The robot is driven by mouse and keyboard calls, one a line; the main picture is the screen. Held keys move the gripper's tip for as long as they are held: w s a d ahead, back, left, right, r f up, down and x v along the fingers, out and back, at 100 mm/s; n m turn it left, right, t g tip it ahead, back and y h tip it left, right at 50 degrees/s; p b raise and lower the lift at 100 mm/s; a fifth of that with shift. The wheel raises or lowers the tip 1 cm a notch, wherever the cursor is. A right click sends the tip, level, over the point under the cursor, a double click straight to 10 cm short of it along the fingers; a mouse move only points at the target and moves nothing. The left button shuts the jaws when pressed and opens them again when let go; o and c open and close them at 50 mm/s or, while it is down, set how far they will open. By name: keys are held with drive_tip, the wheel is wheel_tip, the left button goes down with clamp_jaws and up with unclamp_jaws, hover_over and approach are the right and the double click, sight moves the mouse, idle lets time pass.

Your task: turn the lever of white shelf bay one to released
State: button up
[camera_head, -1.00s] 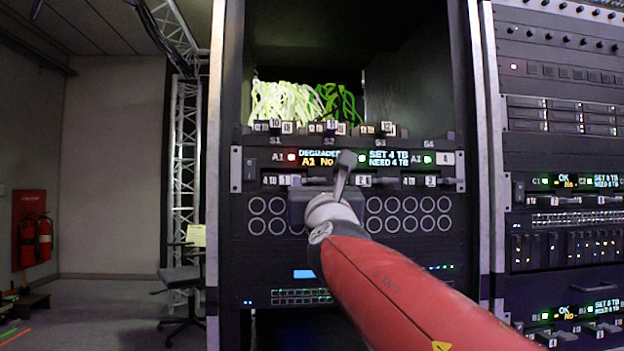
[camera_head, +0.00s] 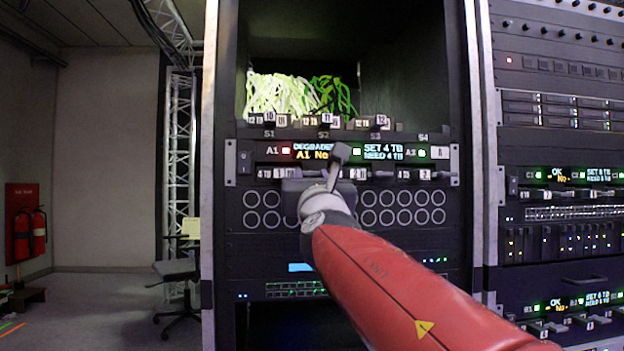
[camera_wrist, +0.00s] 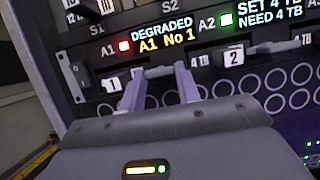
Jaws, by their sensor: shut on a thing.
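The shelf unit (camera_head: 243,158) labelled A stands across the middle of the rack; its display (camera_head: 312,151) reads DEGRADED, A1 No 1. A red light (camera_head: 286,150) shows by A1. My gripper (camera_head: 337,160) is in front of this unit's lower row in the head view and hides part of it. In the wrist view, the two fingers of my gripper (camera_wrist: 158,84) close on a small grey lever (camera_wrist: 158,71) under the display, between white labels 1 (camera_wrist: 111,84) and 2 (camera_wrist: 233,57). The fingertips hide the lever's ends, so its exact angle is hard to tell.
Above the unit is a dark opening with pale and green cables (camera_head: 295,95). Below the levers is a panel of round holes (camera_head: 400,207). Another rack (camera_head: 555,140) stands close on the right. Open floor (camera_head: 95,310) with a chair (camera_head: 180,270) lies to the left.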

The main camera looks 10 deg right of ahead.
drive_tip(key=shift+m, duration=0.3)
drive_tip(key=m+h, duration=0.1)
drive_tip(key=m, duration=0.1)
drive_tip(key=m+h+p, duration=0.1)
drive_tip(key=m+h, duration=0.1)
drive_tip(key=m, duration=0.1)
drive_tip(key=shift+a+r, duration=0.1)
drive_tip(key=shift+a, duration=0.1)
drive_tip(key=m+g+h, duration=0.1)
drive_tip(key=m, duration=0.2)
drive_tip(key=m+g+h, duration=0.1)
drive_tip(key=m+h, duration=0.1)
drive_tip(key=m, duration=0.2)
drive_tip(key=shift+a+r+m, duration=0.1)
drive_tip(key=shift+a+m, duration=0.05)
drive_tip(key=shift+m, duration=0.15)
drive_tip(key=m+g+p, duration=0.1)
drive_tip(key=m, duration=0.1)
drive_tip(key=m+g+h, duration=0.1)
drive_tip(key=m, duration=0.2)
drive_tip(key=shift+a+r+p, duration=0.1)
drive_tip(key=shift+r+p, duration=0.1)
drive_tip(key=shift+p, duration=0.15)
drive_tip(key=shift+m+g+p, duration=0.7)
drive_tip(key=shift+m+g, duration=0.2)
drive_tip(key=shift+m, duration=1)
drive_tip(key=o, duration=1)
